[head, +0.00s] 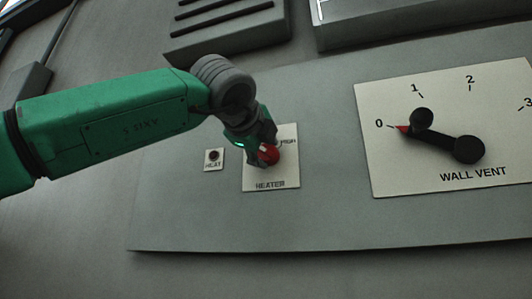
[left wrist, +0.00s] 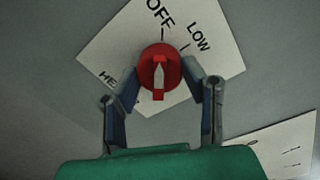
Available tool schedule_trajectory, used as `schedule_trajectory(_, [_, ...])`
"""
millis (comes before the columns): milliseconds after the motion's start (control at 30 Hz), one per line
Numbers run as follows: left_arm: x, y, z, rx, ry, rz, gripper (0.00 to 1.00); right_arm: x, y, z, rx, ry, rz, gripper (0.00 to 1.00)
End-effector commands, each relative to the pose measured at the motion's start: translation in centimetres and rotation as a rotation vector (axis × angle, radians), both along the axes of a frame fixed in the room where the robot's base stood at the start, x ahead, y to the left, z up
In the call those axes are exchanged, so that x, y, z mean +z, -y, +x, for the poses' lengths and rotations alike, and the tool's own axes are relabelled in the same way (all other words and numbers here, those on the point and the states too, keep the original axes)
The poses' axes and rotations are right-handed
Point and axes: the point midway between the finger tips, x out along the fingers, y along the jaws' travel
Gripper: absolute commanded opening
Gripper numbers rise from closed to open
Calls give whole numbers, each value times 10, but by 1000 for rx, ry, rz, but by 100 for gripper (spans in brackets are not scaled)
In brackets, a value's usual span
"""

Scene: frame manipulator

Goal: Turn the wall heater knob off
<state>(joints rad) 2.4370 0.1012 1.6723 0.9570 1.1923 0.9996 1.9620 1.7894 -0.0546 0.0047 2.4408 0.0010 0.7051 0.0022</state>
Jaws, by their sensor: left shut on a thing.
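The red heater knob (head: 268,154) sits on the white HEATER plate (head: 272,178) on the wall panel in the head view. My left gripper (head: 262,147) is at the knob, its fingers partly covering it and the plate. In the left wrist view the knob (left wrist: 160,65) is between the two fingers of my left gripper (left wrist: 163,80), which are shut on its sides. The knob's white pointer runs up and down the picture, roughly in line with the OFF tick; the LOW tick is to its right. The HIGH label shows in the head view. My right gripper is not in view.
A small HEAT plate (head: 214,160) with a dark round indicator is left of the heater plate. A WALL VENT dial (head: 430,180) with a black handle, its red pointer at 0, is to the right. Grey ledges (head: 228,35) jut out above.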

Motion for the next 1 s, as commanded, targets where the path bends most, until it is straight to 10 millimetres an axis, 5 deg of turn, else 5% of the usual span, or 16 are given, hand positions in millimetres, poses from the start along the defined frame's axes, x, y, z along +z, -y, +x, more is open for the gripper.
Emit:
schedule_trajectory(100, [-2,0,1,1,-4,-1,9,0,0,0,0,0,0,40])
schedule_trajectory(133, [-2,0,1,1,-4,-1,48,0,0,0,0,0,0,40])
schedule_trajectory(167, [-2,0,1,1,-4,0,58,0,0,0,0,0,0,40])
schedule_trajectory(600, [1,-2,-8,-1,0,2,58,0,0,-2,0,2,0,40])
schedule_trajectory(1000, [2,-24,-81,-1,0,2,58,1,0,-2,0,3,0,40])
